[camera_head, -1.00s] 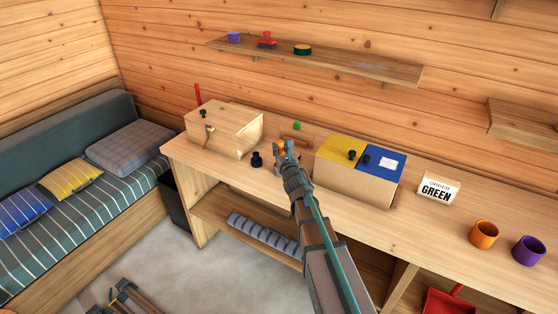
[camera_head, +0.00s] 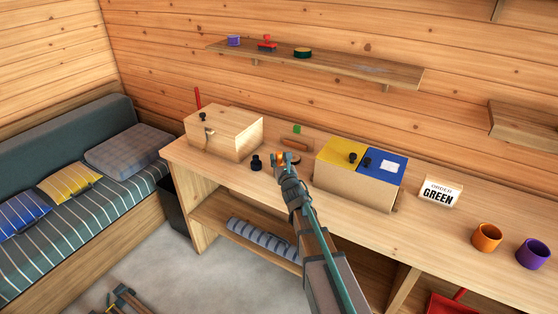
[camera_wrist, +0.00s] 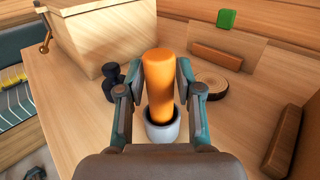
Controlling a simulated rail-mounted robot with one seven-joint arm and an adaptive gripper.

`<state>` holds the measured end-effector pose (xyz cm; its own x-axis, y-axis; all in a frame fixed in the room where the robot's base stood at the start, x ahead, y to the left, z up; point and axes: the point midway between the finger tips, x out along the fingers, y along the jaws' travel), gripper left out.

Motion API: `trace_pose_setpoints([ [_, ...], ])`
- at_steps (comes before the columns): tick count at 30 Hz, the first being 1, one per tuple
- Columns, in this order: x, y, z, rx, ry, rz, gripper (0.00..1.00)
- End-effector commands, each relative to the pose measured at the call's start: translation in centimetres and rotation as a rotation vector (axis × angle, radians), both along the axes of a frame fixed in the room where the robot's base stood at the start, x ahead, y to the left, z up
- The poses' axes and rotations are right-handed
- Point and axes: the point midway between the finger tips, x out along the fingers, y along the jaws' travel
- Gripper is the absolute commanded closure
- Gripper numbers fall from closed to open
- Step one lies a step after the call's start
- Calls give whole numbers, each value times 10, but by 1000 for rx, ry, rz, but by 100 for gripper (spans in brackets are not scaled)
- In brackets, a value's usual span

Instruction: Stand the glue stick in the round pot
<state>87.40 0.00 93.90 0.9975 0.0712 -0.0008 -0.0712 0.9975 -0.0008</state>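The glue stick, an orange cylinder (camera_wrist: 158,82), stands nearly upright between the fingers of my gripper (camera_wrist: 160,72) in the wrist view. Both fingertips sit close against its sides, so my gripper appears shut on it. The round pot (camera_wrist: 163,138), pale grey with a dark inside, is directly below. The stick's lower end shows inside the pot's rim; I cannot tell whether it touches the pot's floor. In the head view, my gripper (camera_head: 284,160) is over the bench between the wooden box and the yellow-and-blue box, and hides the pot.
A wooden box (camera_head: 224,131) and small black object (camera_head: 256,162) are left on the bench (camera_head: 350,215). A yellow-and-blue-lidded box (camera_head: 355,185) is close right. A round wood slice (camera_wrist: 210,88) and brown blocks (camera_wrist: 215,55) lie near the pot. A sign and cups (camera_head: 487,237) are farther right.

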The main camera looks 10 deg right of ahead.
Motion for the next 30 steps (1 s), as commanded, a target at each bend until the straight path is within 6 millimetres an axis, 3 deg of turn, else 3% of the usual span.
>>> trace_pose_setpoints([
  [16, -1, 0, 6, 2, 0, 0, 49],
  [30, -94, -6, 1, 0, 0, -1, 49],
])
